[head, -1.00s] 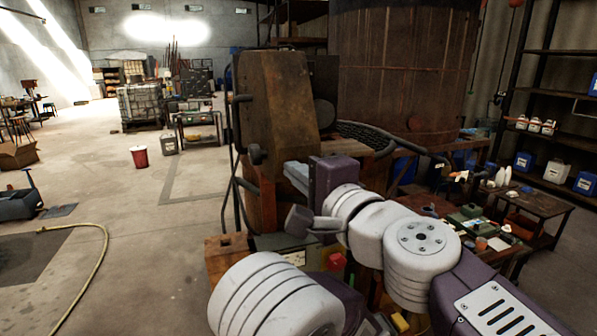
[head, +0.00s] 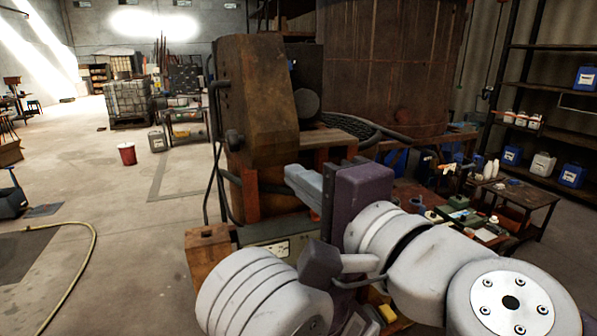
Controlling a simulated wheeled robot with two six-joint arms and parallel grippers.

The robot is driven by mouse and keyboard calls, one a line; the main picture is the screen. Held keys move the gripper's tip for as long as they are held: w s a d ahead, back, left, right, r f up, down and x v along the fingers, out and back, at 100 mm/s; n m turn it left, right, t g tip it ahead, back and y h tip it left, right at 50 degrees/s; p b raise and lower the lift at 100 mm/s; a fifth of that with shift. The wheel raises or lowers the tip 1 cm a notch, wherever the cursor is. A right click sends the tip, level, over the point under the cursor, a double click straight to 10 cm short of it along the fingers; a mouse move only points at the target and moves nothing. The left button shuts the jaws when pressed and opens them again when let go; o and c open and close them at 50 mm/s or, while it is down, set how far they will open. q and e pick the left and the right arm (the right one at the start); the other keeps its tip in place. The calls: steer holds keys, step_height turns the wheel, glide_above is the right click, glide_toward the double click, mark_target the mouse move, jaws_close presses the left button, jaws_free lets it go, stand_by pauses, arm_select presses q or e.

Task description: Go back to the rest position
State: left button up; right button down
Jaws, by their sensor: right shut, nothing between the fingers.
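My right gripper (head: 292,173) shows as pale grey fingers on a purple body (head: 360,195), at the middle of the head view. The fingers are shut and hold nothing. They point away to the upper left, in front of the rusty machine (head: 258,95); I cannot tell the exact gap. My white arm links fill the lower right and lower middle. My left gripper is not in view.
A large rusty vat (head: 385,70) stands behind the machine. A wooden block (head: 208,255) stands at its foot. A low table (head: 530,197) and shelves with jugs are at the right. Open floor, a red bucket (head: 127,154) and a yellow hose (head: 92,255) lie left.

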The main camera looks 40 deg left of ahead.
steer(key=w+d+f+m+t+h, duration=0.25)
steer(key=w+d+f, duration=0.2)
steer(key=w, duration=0.55)
steer(key=w+d+f+m+t+h, duration=0.2)
steer(key=w+d+f+t+h, duration=0.15)
steer(key=w+d, duration=0.4)
steer(key=w+d+f+g+h, duration=0.1)
steer(key=w+d+f+h, duration=0.25)
steer(key=d+f, duration=0.4)
steer(key=w+d+f+h, duration=0.2)
steer(key=w+d+f, duration=0.3)
steer(key=d+f, duration=0.3)
steer(key=s+d+f+n+g+h, duration=0.1)
steer(key=s+d+f+g+h, duration=0.1)
steer(key=s+d+f, duration=0.5)
steer(key=s+d+f+n+g+h, duration=0.1)
steer(key=d+f+g+h, duration=0.15)
steer(key=d+f, duration=0.6)
steer(key=s+d+f+n+g+h, duration=0.1)
steer(key=s+f+n+g, duration=0.3)
steer(key=s+f, duration=0.5)
steer(key=s+d+n, duration=0.1)
steer(key=s, duration=0.2)
steer(key=shift+s+f+n, duration=0.35)
